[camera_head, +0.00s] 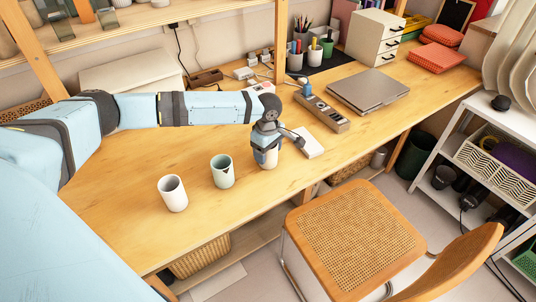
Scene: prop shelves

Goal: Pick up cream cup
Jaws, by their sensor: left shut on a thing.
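A cream cup (267,160) stands near the front edge of the wooden desk, mostly covered by my left gripper (266,150). The gripper comes down from above with its fingers closed on the cup's sides. The cup seems to be at the desk top; I cannot tell if there is a gap beneath it. To its left stand a pale green cup (222,172) with a dark mark at its rim and a white cup (173,194). My right gripper does not show.
A white block (308,143) lies just right of the held cup. A rattan chair (350,236) stands at the desk front. The desk's left part (130,165) is clear.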

